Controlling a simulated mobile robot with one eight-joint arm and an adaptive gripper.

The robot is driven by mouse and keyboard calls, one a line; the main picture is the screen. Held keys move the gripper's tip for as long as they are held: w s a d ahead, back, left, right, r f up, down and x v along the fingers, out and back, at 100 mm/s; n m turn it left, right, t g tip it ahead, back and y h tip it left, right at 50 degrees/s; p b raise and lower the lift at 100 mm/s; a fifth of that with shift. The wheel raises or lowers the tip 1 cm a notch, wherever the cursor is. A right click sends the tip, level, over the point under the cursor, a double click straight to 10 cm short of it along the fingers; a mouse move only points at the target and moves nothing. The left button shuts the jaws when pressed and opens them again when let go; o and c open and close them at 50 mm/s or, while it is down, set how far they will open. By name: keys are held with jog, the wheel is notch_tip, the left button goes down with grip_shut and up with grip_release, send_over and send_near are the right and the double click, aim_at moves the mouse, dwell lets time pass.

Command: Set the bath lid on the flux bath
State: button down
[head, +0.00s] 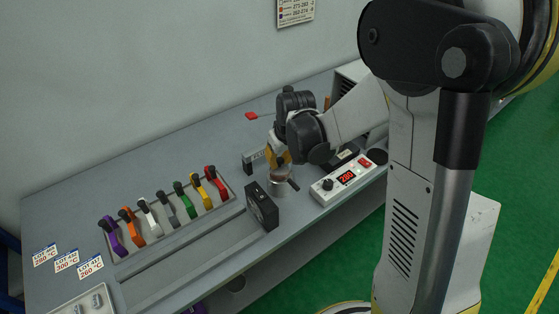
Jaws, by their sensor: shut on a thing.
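My gripper (279,163) is at the middle of the bench, pointing down, shut on what appears to be the bath lid, which is mostly hidden by the fingers. Directly below the fingers is a small round metal pot (279,186) with a dark handle sticking out to the right; it looks like the flux bath. At this size I cannot tell whether the lid touches the pot's rim or is just above it.
A white control box (328,193) with a red display is right of the pot. A black upright block (261,206) stands close in front. A red-ended tool (251,115) lies behind. The back left bench (150,150) is clear.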

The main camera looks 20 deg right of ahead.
jog(key=shift+f+b, duration=0.3)
dwell(0.5)
jog(key=c, duration=0.7)
grip_release()
jog(key=shift+o, duration=0.2)
jog(key=shift+r, duration=0.1)
jog(key=shift+r+p, duration=2.5)
jog(key=shift+r, duration=1)
